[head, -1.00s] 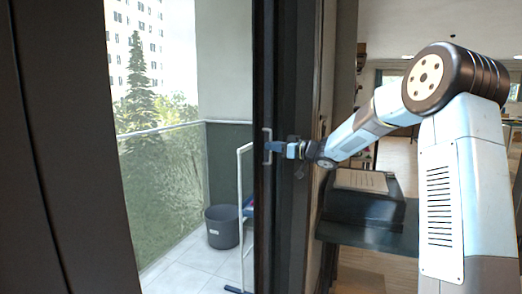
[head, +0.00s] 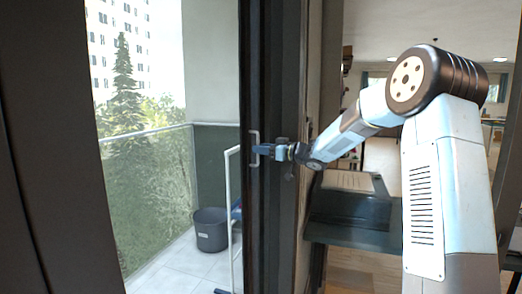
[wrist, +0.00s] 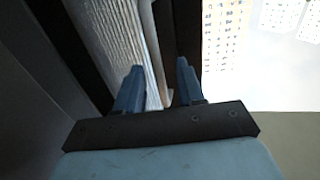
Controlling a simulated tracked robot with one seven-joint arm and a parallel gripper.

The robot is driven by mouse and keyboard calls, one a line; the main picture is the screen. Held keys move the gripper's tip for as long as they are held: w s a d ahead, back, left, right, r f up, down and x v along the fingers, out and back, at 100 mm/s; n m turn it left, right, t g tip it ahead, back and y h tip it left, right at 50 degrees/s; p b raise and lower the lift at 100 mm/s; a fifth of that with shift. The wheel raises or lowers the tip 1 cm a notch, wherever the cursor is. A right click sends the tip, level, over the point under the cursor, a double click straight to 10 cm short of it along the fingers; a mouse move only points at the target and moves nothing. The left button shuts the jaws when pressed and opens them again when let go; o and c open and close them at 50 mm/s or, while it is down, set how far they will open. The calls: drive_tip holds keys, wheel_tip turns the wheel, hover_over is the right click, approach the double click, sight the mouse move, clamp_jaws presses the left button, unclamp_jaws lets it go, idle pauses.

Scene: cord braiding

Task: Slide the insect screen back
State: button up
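The dark-framed sliding panel (head: 286,60) stands upright in the middle of the head view, its edge towards me. A pale, U-shaped handle (head: 254,136) is fixed on its left side. My gripper (head: 262,149) is at this handle, coming from the right, with its blue fingers level with the handle's middle. In the wrist view the two blue fingers of my gripper (wrist: 160,85) stand apart, with a pale bar running up between them. A gap shows beside the right finger, so I see no firm grip. I cannot make out the screen's mesh surely.
Left of the panel, the opening shows a balcony with a grey bucket (head: 210,229), a white rack frame (head: 230,200) and a glass railing (head: 150,185). A dark frame post (head: 45,150) stands at far left. A black cabinet (head: 350,215) stands right of the panel.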

drive_tip(key=v, duration=1.3)
drive_tip(key=s+d+r+m+t+h, duration=0.1)
drive_tip(key=s+d+r+m+h, duration=0.15)
drive_tip(key=s+h, duration=0.25)
drive_tip(key=s+d+r+m+t+h, duration=0.1)
drive_tip(key=s+d+m+h, duration=0.15)
drive_tip(key=s+h, duration=0.3)
drive_tip(key=s+d+r+m+t+h, duration=0.1)
drive_tip(key=s+m+h, duration=0.3)
drive_tip(key=h, duration=0.2)
drive_tip(key=s+a+f+m+g+y, duration=0.1)
drive_tip(key=s+f+g, duration=0.3)
drive_tip(key=s, duration=0.9)
drive_tip(key=s+a+f+g+y, duration=0.1)
drive_tip(key=s+f+g, duration=0.3)
drive_tip(key=s, duration=1)
wheel_tip(320, 180, down, 2)
drive_tip(key=shift+s+a+f+m, duration=0.1)
drive_tip(key=shift+s+a+m, duration=0.2)
drive_tip(key=shift+m, duration=0.1)
